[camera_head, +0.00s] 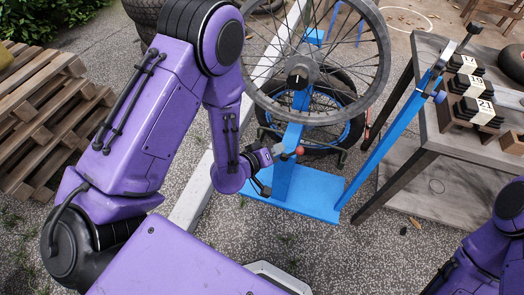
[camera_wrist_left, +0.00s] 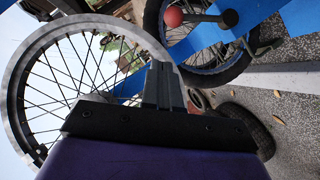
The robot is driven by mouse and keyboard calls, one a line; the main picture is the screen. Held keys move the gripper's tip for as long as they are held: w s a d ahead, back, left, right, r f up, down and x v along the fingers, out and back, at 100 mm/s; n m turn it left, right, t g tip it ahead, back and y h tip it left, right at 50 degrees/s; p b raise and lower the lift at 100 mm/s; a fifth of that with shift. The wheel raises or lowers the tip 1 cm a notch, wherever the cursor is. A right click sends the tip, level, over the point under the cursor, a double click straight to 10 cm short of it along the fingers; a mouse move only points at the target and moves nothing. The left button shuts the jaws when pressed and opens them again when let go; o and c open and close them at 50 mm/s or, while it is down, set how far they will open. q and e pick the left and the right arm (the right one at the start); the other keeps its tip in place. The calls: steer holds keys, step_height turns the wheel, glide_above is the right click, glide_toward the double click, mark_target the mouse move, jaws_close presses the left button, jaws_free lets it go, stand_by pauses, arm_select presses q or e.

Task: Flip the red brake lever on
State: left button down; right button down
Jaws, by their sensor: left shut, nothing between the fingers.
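The brake lever has a red ball knob (camera_head: 300,150) on the blue stand's post, below the spoked wheel. In the left wrist view the red knob (camera_wrist_left: 173,16) and its dark lever arm (camera_wrist_left: 205,18) show near the top, in front of a blue beam. My left gripper (camera_head: 284,153) is just left of the knob in the head view. Its fingers (camera_wrist_left: 163,88) are shut and empty, and the knob appears beyond their tips in the wrist view. I cannot tell whether they touch the lever. My right arm shows at the lower right, but its gripper is not in view.
The large spoked wheel (camera_head: 300,75) is mounted above the blue base (camera_head: 312,190). A slanted blue bar (camera_head: 390,130) rises to the right, beside a wooden table (camera_head: 430,112) with numbered blocks (camera_head: 472,100). Wooden pallets (camera_head: 40,125) stand at the left.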

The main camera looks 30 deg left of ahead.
arm_select(q)
steer(key=v, duration=0.5)
steer(key=shift+s+d+r, duration=0.1)
steer(key=shift+s+r, duration=0.05)
